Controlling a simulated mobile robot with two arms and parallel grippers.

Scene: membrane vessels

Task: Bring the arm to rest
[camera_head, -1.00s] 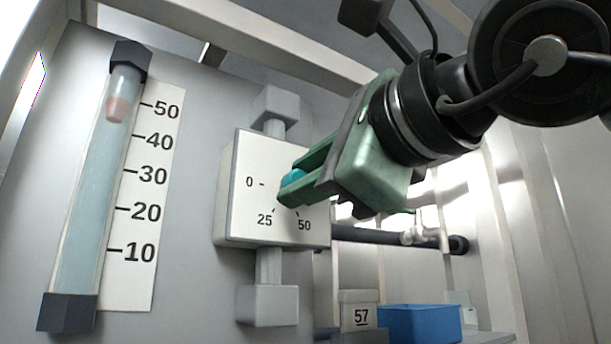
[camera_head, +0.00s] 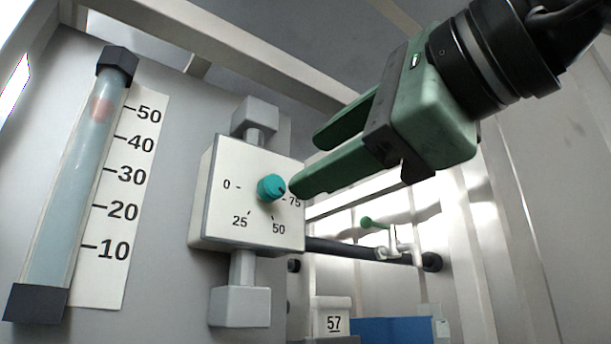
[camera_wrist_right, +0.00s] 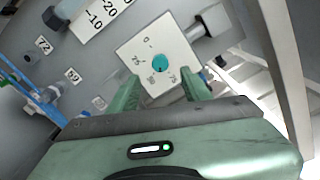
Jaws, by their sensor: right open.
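My right gripper (camera_head: 303,163) is green, open and empty, to the right of a white dial box. Its lower fingertip is close to the teal knob (camera_head: 271,188) on the dial face (camera_head: 227,212); the fingers are not around the knob. The dial is marked 0, 25, 50 and 75. In the right wrist view the knob (camera_wrist_right: 160,63) shows between and beyond the spread fingers (camera_wrist_right: 158,92). My left gripper is not in view.
A clear tube (camera_head: 66,190) with a pink float (camera_head: 101,108) near 50 stands at the left beside a number scale. A dark pipe (camera_head: 340,248) with a green-handled valve (camera_head: 390,241) runs right of the dial. A box labelled 57 (camera_head: 332,316) and a blue bin (camera_head: 395,330) are below.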

